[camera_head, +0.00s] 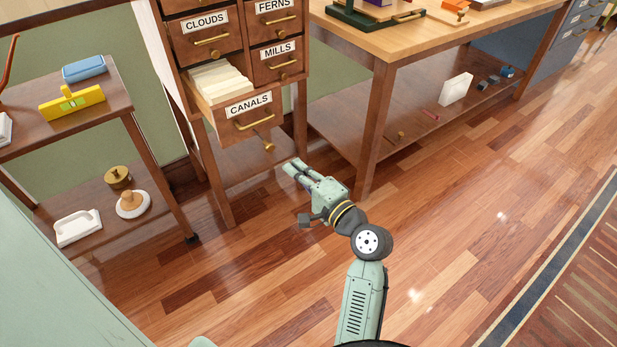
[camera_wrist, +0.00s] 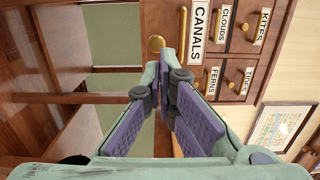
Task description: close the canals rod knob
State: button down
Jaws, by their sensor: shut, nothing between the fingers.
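The CANALS drawer (camera_head: 253,122) is pulled out of the wooden card cabinet, with pale cards showing inside. It has a white label and a brass pull. The brass rod knob (camera_head: 268,146) sticks out low on its front, below the pull. In the wrist view the knob (camera_wrist: 156,43) is a round brass disc just beyond the fingertips. My gripper (camera_head: 293,165) is shut and empty, a little below and right of the knob in the head view. Its fingers (camera_wrist: 162,72) show close together in the wrist view, apparently apart from the knob.
The CLOUDS drawer (camera_head: 208,39), FERNS drawer (camera_head: 278,24) and MILLS drawer (camera_head: 278,61) are closed. A wooden workbench (camera_head: 387,55) stands at right and a cart (camera_head: 110,95) at left. The floor in front is clear.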

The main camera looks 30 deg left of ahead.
aim_at(272, 147)
jog(key=p+x, duration=0.1)
jog(key=x, duration=0.6)
jog(key=x, duration=0.6)
jog(key=shift+w+a, duration=0.15)
jog(key=shift+w, duration=0.1)
jog(key=shift+f, duration=0.1)
